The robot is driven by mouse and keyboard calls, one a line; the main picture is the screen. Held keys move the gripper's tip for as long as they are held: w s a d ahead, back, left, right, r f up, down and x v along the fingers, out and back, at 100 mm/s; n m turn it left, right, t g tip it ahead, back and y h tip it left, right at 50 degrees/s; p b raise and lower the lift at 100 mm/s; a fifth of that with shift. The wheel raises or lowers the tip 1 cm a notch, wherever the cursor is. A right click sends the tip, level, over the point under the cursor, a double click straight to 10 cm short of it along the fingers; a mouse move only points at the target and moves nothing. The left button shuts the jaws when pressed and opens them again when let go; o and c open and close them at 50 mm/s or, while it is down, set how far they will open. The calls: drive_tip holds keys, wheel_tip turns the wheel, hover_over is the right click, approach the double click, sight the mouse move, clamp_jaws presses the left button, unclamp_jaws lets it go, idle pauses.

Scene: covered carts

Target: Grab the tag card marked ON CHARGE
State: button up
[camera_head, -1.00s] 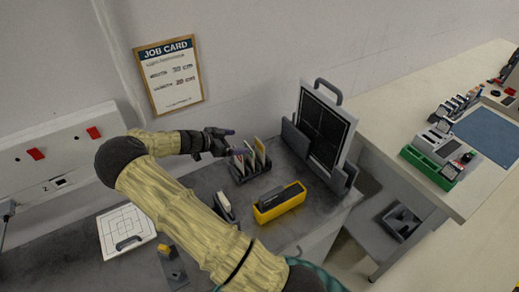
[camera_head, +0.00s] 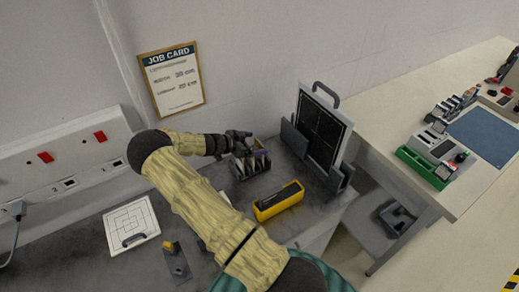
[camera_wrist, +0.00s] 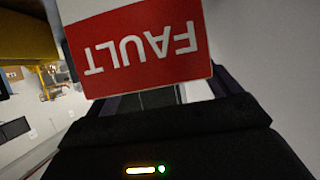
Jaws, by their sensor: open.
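A card rack (camera_head: 240,176) stands on the dark bench with several cards upright in its slots. Their lettering is too small to read in the head view. My gripper (camera_head: 240,143) is at the rack's back left, close over the cards, and partly hides them. In the wrist view, a red and white card marked FAULT (camera_wrist: 145,50) shows upside down, very close in front of my open gripper. It hides much of the finger area, so I cannot tell whether it lies between the fingers. No card marked ON CHARGE can be made out.
A yellow holder (camera_head: 278,202) stands right of the rack. A dark panel in a stand (camera_head: 322,135) is behind it. A white grid board (camera_head: 132,226) lies at the left. A job card (camera_head: 171,80) hangs on the wall. Sockets (camera_head: 62,160) line the left wall.

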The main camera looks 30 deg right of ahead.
drive_tip(key=shift+x, duration=0.8)
drive_tip(key=c, duration=1.3)
drive_tip(key=shift+r, duration=0.1)
wheel_tip(320, 180, up, 10)
drive_tip(key=b, duration=0.4)
